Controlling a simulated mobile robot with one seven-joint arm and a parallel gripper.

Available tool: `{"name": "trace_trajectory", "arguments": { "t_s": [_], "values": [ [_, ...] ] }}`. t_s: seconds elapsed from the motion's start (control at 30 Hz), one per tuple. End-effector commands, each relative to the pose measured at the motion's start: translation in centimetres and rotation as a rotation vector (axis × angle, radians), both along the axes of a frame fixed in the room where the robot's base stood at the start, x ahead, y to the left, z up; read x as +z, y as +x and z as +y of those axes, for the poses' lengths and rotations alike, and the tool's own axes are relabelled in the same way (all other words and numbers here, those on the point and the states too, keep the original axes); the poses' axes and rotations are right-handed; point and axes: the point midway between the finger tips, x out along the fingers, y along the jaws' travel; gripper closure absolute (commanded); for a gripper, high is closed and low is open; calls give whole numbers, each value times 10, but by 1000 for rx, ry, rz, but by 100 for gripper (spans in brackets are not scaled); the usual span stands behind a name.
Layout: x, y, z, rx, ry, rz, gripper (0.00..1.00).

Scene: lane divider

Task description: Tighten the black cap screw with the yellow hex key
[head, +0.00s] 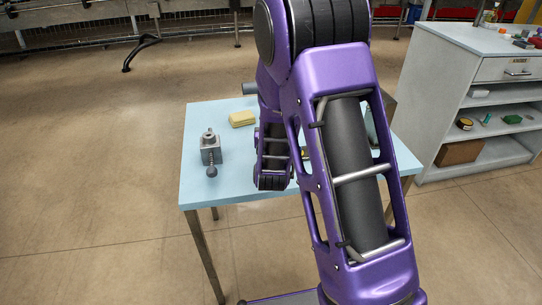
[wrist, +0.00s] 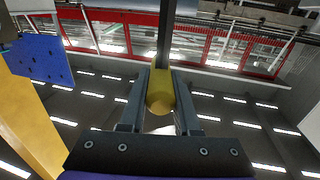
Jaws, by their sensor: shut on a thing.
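In the wrist view my gripper (wrist: 160,95) is shut on a yellow piece, the grip of the yellow hex key (wrist: 159,101). A dark straight shaft runs from it towards the top of the picture. In the head view my arm hides the gripper and most of the key. A grey metal block (head: 210,157) with a round stub on top and a ball-ended handle in front stands on the left of the light blue table (head: 196,187). I cannot make out the black cap screw for certain in either view.
A yellow sponge-like block (head: 241,118) lies behind the grey block, towards the table's back edge. A grey shelf unit (head: 480,60) with small items stands to the right. In the wrist view a blue panel with holes (wrist: 38,60) is at the left. The table's front left is bare.

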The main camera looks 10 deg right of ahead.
Motion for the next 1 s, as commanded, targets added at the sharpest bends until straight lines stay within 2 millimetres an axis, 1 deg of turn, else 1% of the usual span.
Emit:
{"name": "trace_trajectory", "arguments": {
  "t_s": [0.47, 1.0],
  "values": [
    [13, 0, 0, 0, 0, -2, 100],
    [50, 0, 0, 0, 1, -2, 100]
  ]
}}
